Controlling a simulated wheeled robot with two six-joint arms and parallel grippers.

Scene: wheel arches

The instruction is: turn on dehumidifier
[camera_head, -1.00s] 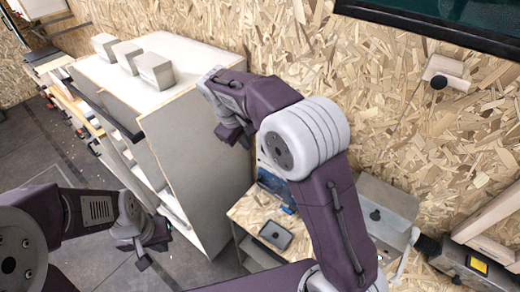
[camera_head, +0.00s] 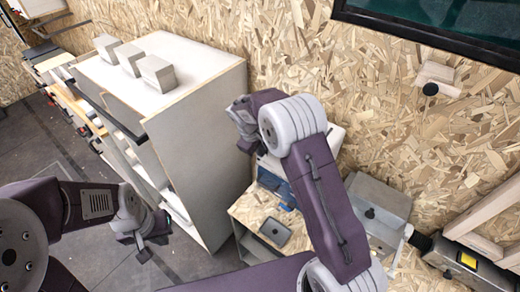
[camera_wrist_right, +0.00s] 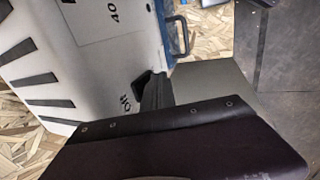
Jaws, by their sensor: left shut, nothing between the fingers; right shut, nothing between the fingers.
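The dehumidifier (camera_wrist_right: 85,55) is a white box with black vent slots, a "40" mark and an "ON" mark in the right wrist view. In the head view a white top (camera_head: 338,138), probably its own, shows behind my right arm; the rest is hidden. My right gripper (camera_head: 247,146) is shut and empty beside the white cabinet. In the right wrist view its dark fingers (camera_wrist_right: 150,84) appear close to the "ON" mark; contact cannot be told. My left gripper (camera_head: 144,254) is shut and empty at the lower left, over the floor.
The tall white cabinet (camera_head: 205,125) bears three grey boxes (camera_head: 130,60). A low wooden bench (camera_head: 245,212) carries a dark tray (camera_head: 275,231) and a blue item (camera_head: 272,182). A grey metal box (camera_head: 378,205) stands at the right, before the chipboard wall (camera_head: 390,120).

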